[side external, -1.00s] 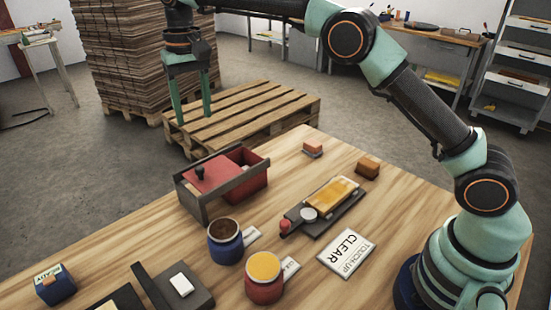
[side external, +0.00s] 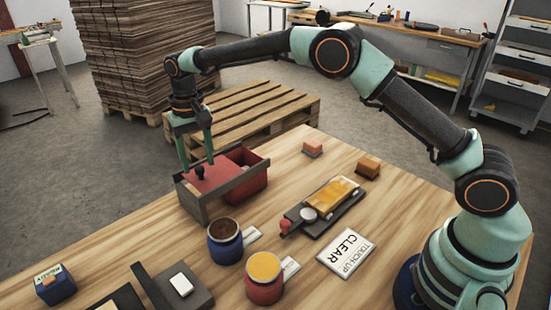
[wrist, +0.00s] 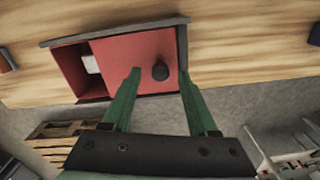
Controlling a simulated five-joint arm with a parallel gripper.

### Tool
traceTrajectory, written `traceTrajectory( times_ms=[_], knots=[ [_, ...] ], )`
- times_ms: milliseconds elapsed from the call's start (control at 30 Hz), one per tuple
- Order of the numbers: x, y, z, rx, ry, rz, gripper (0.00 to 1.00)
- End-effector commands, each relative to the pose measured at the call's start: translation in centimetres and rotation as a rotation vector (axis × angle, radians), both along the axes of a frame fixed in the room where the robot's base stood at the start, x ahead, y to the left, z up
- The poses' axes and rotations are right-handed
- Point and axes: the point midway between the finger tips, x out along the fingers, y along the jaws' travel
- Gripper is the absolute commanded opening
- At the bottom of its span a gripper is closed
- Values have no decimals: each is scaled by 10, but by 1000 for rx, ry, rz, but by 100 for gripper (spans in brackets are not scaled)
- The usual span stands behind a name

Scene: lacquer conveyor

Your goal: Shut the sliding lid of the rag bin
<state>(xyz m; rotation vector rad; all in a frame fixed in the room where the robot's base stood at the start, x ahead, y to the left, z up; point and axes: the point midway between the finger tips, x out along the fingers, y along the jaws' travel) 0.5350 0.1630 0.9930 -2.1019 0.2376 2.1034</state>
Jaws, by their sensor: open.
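The rag bin is a red box with dark grey rails (side external: 228,187); it also shows in the wrist view (wrist: 67,66). Its red sliding lid (side external: 213,175) covers the left part in the side view, leaving the right part open. In the wrist view the lid (wrist: 118,57) leaves a gap at left, with something pale inside. A black knob (side external: 199,173) stands on the lid. My gripper (side external: 197,165) is open, pointing down low over the lid. In the wrist view the knob (wrist: 160,71) appears between the fingertips (wrist: 159,75), apart from both. Exact fingertip height is unclear.
A blue pot (side external: 225,241) and a red pot (side external: 264,277) stand in front of the bin. A dark tray (side external: 325,208) with an amber panel lies to its right, near a TOUCH-UP CLEAR card (side external: 346,253). A wooden pallet (side external: 262,114) is on the floor behind.

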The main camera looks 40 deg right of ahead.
Motion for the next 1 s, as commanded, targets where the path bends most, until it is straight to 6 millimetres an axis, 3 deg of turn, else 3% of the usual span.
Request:
traceTrajectory(
  times_ms=[400, 433, 567, 600, 1000],
  knots=[
    [0, 0, -10, 0, -1, 0, 59],
    [0, 0, -10, 0, -1, 0, 55],
    [0, 0, -10, 0, -1, 0, 6],
    [0, 0, -9, 0, -1, 0, 0],
    [0, 0, -9, 0, -1, 0, 0]
  ],
)
